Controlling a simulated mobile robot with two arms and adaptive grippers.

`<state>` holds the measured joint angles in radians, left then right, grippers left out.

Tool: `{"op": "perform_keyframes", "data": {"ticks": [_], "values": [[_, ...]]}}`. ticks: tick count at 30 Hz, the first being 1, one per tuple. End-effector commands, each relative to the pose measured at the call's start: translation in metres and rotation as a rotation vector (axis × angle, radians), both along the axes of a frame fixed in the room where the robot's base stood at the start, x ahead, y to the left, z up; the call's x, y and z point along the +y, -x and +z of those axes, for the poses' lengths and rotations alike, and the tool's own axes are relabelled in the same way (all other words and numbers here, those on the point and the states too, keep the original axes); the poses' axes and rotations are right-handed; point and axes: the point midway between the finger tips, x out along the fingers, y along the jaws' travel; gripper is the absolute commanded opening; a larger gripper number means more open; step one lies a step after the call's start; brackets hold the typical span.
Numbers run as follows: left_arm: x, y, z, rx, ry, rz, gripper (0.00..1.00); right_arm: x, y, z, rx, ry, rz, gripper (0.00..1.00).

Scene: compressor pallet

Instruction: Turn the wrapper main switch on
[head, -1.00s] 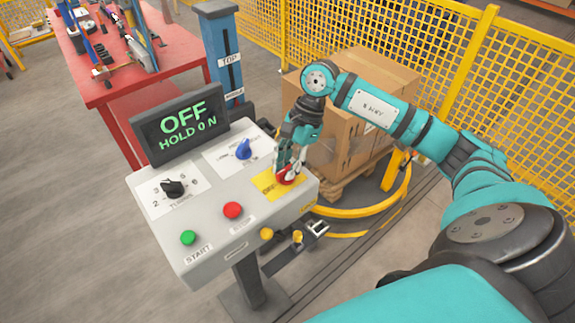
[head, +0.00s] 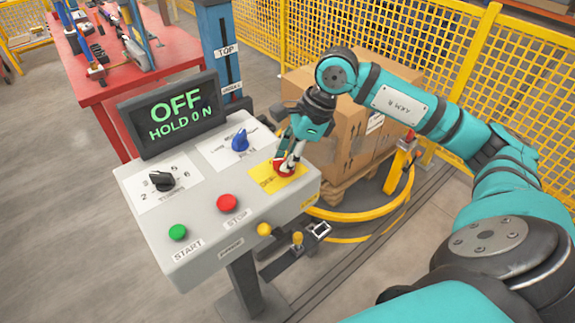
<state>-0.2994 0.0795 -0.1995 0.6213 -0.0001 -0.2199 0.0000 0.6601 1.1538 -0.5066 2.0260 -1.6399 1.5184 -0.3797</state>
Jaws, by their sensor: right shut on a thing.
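The main switch (head: 283,170) is a red knob on a yellow plate (head: 265,181) at the right side of the grey control panel (head: 200,225). My right gripper (head: 287,164) is shut on the red knob from above and hides part of it. The display (head: 172,113) reads OFF, HOLD 0 N in green. The plate's lettering is partly covered. My left gripper is not in view.
The panel also has a blue knob (head: 240,141), a black knob (head: 162,181), a green START button (head: 178,232) and a red STOP button (head: 227,203). Cartons (head: 336,150) on a pallet stand behind my right arm. A yellow mesh fence (head: 400,50) runs behind.

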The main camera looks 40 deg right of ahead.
Motion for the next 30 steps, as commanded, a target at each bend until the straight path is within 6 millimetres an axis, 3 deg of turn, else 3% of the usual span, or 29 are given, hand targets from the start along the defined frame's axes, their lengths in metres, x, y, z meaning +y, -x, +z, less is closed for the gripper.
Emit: {"op": "perform_keyframes", "data": {"ticks": [1,12,30], "values": [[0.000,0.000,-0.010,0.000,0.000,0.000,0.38,0.000,0.001,-0.004,-0.002,0.001,-0.040,0.00],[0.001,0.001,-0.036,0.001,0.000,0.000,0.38,0.002,0.001,-0.003,-0.004,-0.001,-0.392,0.00],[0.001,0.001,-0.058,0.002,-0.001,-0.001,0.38,0.004,0.002,-0.001,-0.001,-0.002,-0.872,0.00]]}}
